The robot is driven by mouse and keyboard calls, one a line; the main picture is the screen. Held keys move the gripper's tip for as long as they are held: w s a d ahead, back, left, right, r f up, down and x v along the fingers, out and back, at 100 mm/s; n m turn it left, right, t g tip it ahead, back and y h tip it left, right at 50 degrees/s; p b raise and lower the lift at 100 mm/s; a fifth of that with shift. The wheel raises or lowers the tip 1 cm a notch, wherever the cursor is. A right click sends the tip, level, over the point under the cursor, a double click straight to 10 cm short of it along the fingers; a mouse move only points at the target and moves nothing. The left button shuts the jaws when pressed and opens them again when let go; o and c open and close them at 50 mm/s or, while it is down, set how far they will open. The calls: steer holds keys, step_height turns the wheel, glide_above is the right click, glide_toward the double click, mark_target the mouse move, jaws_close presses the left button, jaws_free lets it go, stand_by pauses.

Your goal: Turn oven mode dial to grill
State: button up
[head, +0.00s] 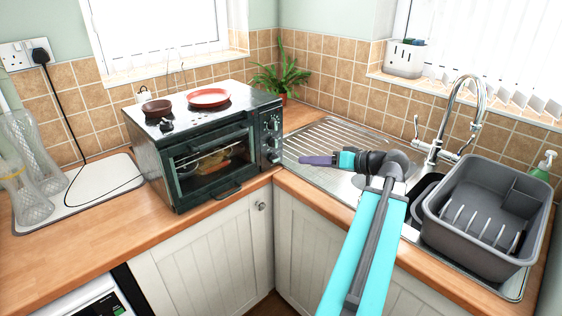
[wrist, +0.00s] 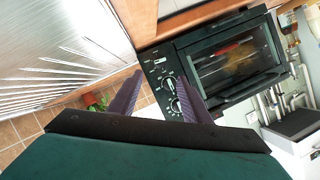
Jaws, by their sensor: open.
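The dark toaster oven (head: 205,140) stands on the wooden counter in the corner. Its dials (head: 271,141) sit in a column at the right of its front. In the wrist view, the oven (wrist: 230,60) lies right of centre, and its control panel shows a light dial (wrist: 169,84) and another dial (wrist: 175,106) lower down. Labels are too small to read, so I cannot tell which is the mode dial or its setting. My gripper (head: 302,160) is open and empty, right of the dials and apart from them. In the wrist view its fingers (wrist: 157,76) spread either side of the panel.
A red plate (head: 208,97) and a brown bowl (head: 156,108) sit on the oven top. A plant (head: 283,78) stands behind it. The sink drainer (head: 335,140), tap (head: 470,95) and grey dish tub (head: 485,215) are to the right. Glass vases (head: 25,190) stand at the left.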

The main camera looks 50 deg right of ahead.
mark_target(277, 161)
steer(key=p+x, duration=0.2)
steer(key=x, duration=1.1)
steer(key=shift+w, duration=0.15)
steer(key=shift+c, duration=0.2)
steer(key=c, duration=1)
